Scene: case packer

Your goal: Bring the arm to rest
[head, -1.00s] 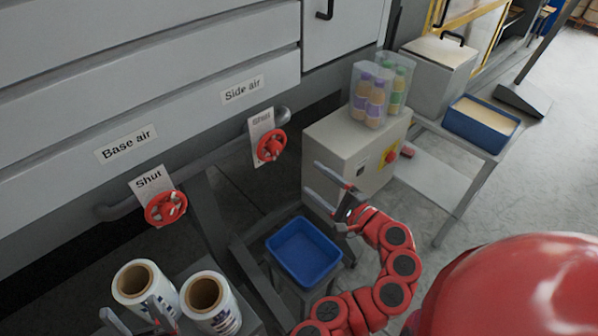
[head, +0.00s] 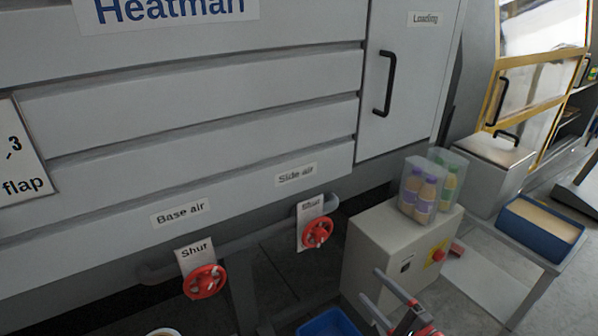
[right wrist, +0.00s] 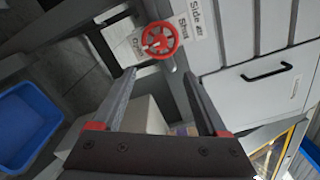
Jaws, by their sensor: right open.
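My right gripper (head: 384,299) is low in the head view, in front of the grey control box (head: 385,255). Its two fingers are apart with nothing between them. In the right wrist view the open fingers (right wrist: 168,85) point toward the red side air valve wheel (right wrist: 160,40), which stands beyond the tips. The same side air wheel (head: 317,232) shows in the head view beside a plate. The red base air wheel (head: 205,282) is at the lower left. My left gripper is out of the head view.
A blue bin (head: 330,322) is below, cut off by the frame edge. Bottles in clear packs (head: 420,190) stand on the control box, which has a red button (head: 438,255). A blue tray (head: 541,229) sits on a table at right. The grey machine front fills the left.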

